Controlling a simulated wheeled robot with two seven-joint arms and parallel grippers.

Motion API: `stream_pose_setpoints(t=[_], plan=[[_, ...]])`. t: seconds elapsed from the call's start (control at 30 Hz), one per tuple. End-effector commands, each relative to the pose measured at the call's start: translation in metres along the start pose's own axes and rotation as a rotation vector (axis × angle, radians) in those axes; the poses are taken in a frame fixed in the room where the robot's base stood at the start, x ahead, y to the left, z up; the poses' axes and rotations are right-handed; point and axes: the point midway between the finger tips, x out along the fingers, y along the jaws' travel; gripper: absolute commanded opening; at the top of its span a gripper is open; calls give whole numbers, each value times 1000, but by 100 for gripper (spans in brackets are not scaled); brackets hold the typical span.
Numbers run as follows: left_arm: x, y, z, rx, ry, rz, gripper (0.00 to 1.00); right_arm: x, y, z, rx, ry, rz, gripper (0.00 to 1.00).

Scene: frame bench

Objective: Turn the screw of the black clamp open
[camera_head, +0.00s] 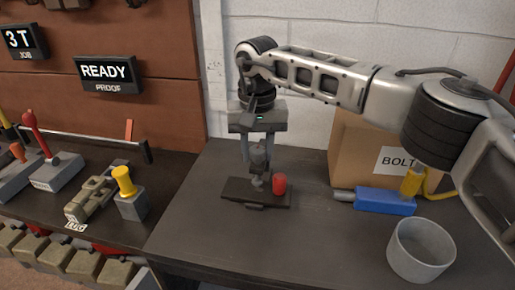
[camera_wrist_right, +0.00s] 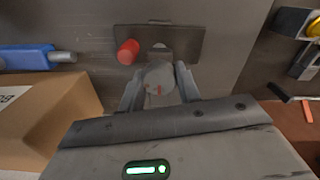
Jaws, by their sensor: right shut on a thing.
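The black clamp shows as a dark flat plate (camera_head: 233,189) on the dark bench, with a short red cylinder (camera_head: 280,184) standing at its right side. My right gripper (camera_head: 259,158) points down above the plate and is shut on a grey rounded knob, which looks like the head of the clamp's screw. In the right wrist view the knob (camera_wrist_right: 158,76) sits between the two fingertips, with the plate (camera_wrist_right: 184,38) and red cylinder (camera_wrist_right: 128,52) beyond it. The lower part of the screw is mostly hidden. My left gripper is not in view.
A cardboard box (camera_head: 352,148), a blue tool (camera_head: 385,203) and a grey cup (camera_head: 421,252) stand to the right. A yellow-knobbed block (camera_head: 130,200) and a grey-beige clamp-like piece (camera_head: 90,199) lie on the left bench. The bench in front of the plate is clear.

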Motion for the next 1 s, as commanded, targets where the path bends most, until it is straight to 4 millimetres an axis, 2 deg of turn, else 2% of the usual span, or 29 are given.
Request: stream_pose_setpoints(t=[0.53, 0.57, 0.6, 0.63, 0.87, 1.0], plan=[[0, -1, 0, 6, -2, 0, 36, -2, -1, 0, -23, 4, -3, 10], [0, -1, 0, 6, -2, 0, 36, -2, -1, 0, -23, 3, -3, 42], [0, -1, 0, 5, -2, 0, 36, -2, -1, 0, -23, 3, -3, 53], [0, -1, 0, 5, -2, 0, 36, -2, -1, 0, -23, 3, -3, 55], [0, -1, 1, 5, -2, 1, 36, -1, 0, 0, -22, 1, -1, 55], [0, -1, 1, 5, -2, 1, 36, -7, 0, -1, -22, 3, -1, 55]])
